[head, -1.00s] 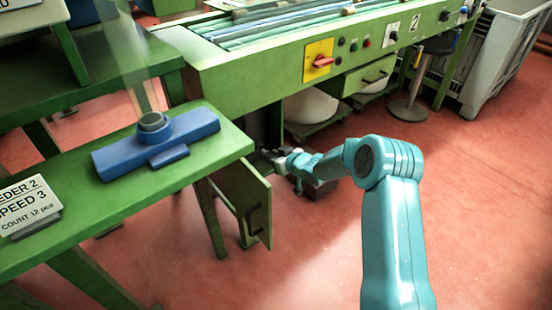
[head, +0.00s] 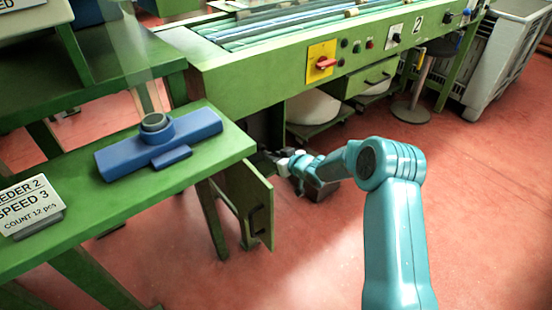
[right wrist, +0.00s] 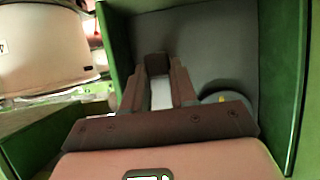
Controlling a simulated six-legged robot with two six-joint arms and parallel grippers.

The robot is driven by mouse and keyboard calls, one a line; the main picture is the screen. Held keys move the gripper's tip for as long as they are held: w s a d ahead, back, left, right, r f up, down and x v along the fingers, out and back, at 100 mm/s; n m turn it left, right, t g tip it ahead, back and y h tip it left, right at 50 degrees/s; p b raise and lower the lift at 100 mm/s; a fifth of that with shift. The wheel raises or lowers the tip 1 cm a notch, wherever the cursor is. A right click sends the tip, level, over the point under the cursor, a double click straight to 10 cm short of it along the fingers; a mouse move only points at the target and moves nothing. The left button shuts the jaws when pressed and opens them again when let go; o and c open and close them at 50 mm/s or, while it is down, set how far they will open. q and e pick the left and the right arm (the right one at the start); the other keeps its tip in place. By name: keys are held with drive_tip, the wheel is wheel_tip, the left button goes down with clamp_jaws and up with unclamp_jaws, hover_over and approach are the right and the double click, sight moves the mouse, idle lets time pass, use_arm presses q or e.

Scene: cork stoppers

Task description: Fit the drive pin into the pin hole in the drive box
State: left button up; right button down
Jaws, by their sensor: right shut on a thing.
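The drive box is the green cabinet under the machine; its dark opening (head: 262,128) shows in the head view. In the right wrist view its green side wall (right wrist: 287,75) and grey inside (right wrist: 210,40) fill much of the picture. My right gripper (head: 272,157) reaches into the opening, its tips hard to make out from the head. In the right wrist view the gripper (right wrist: 157,80) is shut on a pale piece (right wrist: 160,94), apparently the drive pin, mostly hidden between the fingers. I cannot make out the pin hole. My left gripper is not in view.
The box's green door (head: 252,205) hangs open beside my wrist. A round grey part (right wrist: 222,97) with a yellow mark lies right of the fingers. A green bench (head: 190,170) with a blue fixture (head: 115,158) stands at left. Red floor is clear in front.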

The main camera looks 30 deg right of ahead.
sight(269, 153)
drive_tip(key=shift+w+a+p, duration=0.1)
drive_tip(key=shift+w+p, duration=0.45)
drive_tip(key=shift+w, duration=1)
idle(1.1)
drive_tip(key=c, duration=0.8)
unclamp_jaws()
drive_tip(key=shift+s+r, duration=0.15)
drive_tip(key=shift+s, duration=0.1)
drive_tip(key=p+v, duration=0.4)
drive_tip(key=v, duration=1.1)
drive_tip(key=shift+s, duration=0.4)
drive_tip(key=shift+r, duration=0.1)
